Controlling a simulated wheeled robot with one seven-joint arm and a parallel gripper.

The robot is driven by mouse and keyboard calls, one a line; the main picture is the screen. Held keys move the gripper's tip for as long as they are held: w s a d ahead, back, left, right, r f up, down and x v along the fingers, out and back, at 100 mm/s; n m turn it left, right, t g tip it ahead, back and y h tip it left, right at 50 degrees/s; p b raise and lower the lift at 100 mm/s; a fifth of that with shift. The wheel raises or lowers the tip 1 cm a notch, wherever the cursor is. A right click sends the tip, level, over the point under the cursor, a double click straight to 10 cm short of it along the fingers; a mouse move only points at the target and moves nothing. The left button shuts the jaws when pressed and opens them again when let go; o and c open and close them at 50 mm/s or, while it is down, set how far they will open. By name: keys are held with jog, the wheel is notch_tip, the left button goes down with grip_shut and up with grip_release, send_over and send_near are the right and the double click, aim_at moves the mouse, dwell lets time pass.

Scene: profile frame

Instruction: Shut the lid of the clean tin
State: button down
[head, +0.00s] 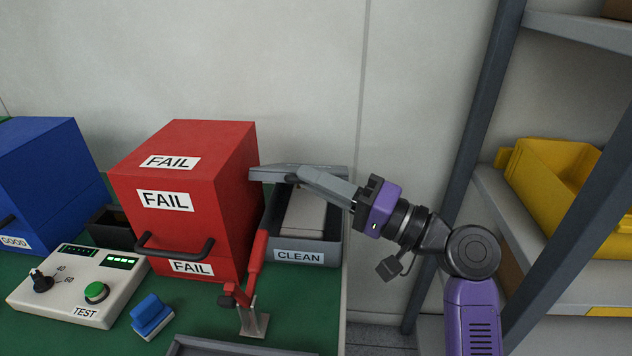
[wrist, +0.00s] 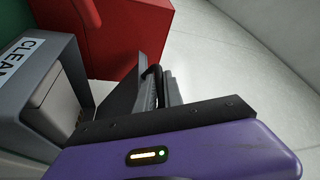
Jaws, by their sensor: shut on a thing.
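The clean tin (head: 300,254) is a grey box with a CLEAN label on its front, at the right end of the green bench. Its grey lid (head: 325,170) stands raised at the back, so the tin is open and a pale block (head: 305,212) shows inside. My gripper (head: 294,178) reaches in from the right with its fingers at the lid. In the wrist view my gripper (wrist: 160,88) is shut on a dark bar-shaped handle (wrist: 153,72); it seems to belong to the lid. The tin (wrist: 48,75) also shows at left there. The fingers partly hide the lid.
A red FAIL box (head: 185,220) stands close left of the tin. A red-handled clamp (head: 255,262) rises in front. A test panel (head: 78,285) and blue stamp-like object (head: 150,312) lie further left. A shelf with a yellow bin (head: 550,190) stands right.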

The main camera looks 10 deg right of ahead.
jog(key=shift+d+f+b, duration=0.1)
jog(key=shift+f+b, duration=0.35)
jog(key=c, duration=1.7)
grip_release()
jog(key=shift+c, duration=0.2)
jog(key=shift+s, duration=0.1)
jog(key=v, duration=0.7)
jog(key=shift+s+d, duration=0.15)
jog(key=shift+d, duration=0.2)
